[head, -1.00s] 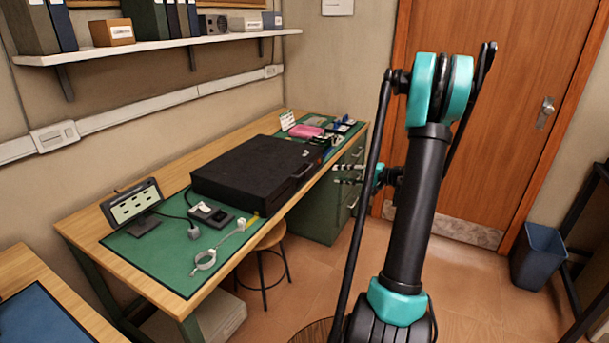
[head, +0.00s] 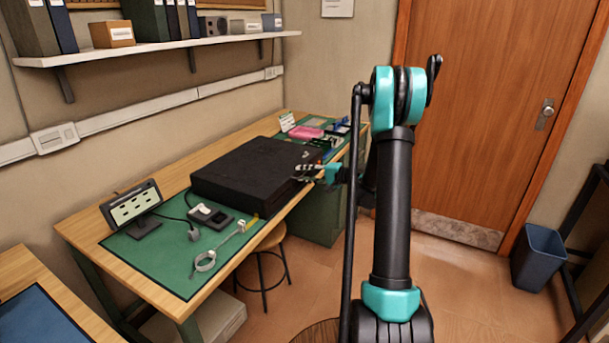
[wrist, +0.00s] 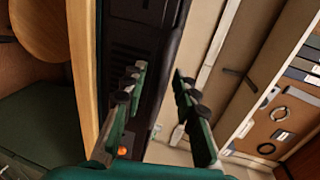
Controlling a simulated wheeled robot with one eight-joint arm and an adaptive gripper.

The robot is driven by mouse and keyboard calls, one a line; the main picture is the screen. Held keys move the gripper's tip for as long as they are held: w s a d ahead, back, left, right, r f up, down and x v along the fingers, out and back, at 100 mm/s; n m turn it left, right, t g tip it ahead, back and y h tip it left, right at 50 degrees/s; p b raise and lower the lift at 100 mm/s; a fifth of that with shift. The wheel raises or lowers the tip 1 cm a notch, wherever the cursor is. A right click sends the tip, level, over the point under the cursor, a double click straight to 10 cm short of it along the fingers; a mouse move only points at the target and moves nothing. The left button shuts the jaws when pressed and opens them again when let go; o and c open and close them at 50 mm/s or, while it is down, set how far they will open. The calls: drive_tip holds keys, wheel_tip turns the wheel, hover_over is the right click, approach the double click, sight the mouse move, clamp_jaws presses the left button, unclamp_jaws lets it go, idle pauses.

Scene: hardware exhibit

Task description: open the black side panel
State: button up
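A black computer-like case (head: 240,168) lies flat on the green mat of the workbench. Its broad black panel (head: 255,152) faces up and looks closed and flush. My gripper (head: 301,172) is at the right end of the case's near edge and hides the handle-like part there. In the wrist view the gripper (wrist: 158,72) is open, with a gap between its two fingers. The case (wrist: 140,45) shows behind and between the fingers, its vented face towards the camera. Whether a finger touches the case cannot be told.
A small display (head: 134,207), a grey device (head: 211,216) and a coiled strap (head: 206,261) are on the mat left of the case. A pink tray (head: 306,133) and small parts are behind it. A stool (head: 262,250) stands under the bench. A shelf (head: 160,46) hangs above.

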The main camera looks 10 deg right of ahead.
drive_tip(key=shift+c, duration=0.3)
clamp_jaws()
idle(0.3)
